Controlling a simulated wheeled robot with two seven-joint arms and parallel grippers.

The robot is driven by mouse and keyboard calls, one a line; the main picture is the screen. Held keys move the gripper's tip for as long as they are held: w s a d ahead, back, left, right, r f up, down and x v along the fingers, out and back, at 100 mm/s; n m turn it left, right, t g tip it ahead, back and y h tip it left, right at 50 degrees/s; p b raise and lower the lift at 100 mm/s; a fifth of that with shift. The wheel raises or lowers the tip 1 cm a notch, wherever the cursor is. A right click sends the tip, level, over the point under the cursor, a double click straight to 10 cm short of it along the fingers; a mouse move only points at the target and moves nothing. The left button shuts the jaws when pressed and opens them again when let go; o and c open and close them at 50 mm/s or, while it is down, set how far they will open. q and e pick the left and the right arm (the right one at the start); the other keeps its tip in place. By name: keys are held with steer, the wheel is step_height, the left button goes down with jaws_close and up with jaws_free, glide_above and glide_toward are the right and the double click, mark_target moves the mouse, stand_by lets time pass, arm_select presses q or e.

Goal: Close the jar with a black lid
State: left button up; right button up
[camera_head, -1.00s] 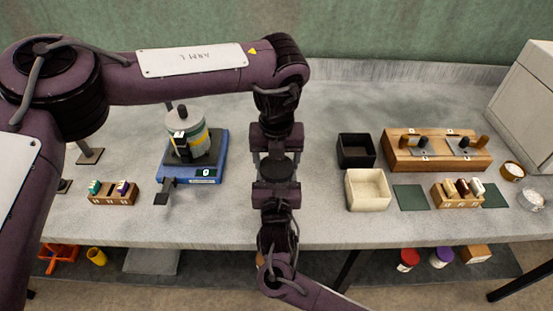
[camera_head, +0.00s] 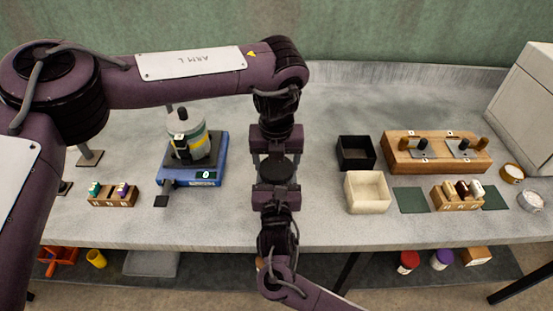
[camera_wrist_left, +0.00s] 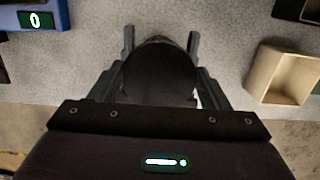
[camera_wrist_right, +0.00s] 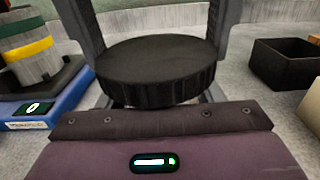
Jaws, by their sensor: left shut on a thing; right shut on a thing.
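The black lid (camera_head: 275,170) is a round ridged disc held level above the front of the table. It also shows in the left wrist view (camera_wrist_left: 160,75) and the right wrist view (camera_wrist_right: 155,72). My left gripper (camera_head: 275,155) reaches in from the back and is shut on the lid's sides. My right gripper (camera_head: 276,185) comes from the front, with its fingers just under the lid, shut on the jar. The lid hides almost all of the jar; only a thin pale edge shows beneath it. I cannot tell whether the lid is seated or turned tight.
A blue scale (camera_head: 203,175) with a grey canister (camera_head: 194,143) stands to the left. A small wooden rack (camera_head: 112,199) is left of it. A black box (camera_head: 355,153), a cream box (camera_head: 367,192) and a wooden block (camera_head: 437,152) stand to the right. Table around the grippers is clear.

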arm_select(q)
steer(key=shift+s+f, duration=0.1)
steer(key=shift+f, duration=0.25)
steer(key=shift+f, duration=0.3)
steer(key=shift+c, duration=0.4)
arm_select(e)
steer(key=shift+r, duration=0.1)
arm_select(q)
steer(key=shift+s+f, duration=0.15)
steer(key=shift+f, duration=0.05)
steer(key=shift+s+r+t, duration=0.2)
steer(key=shift+r+t, duration=0.4)
steer(key=shift+w+r, duration=0.35)
stand_by(0.5)
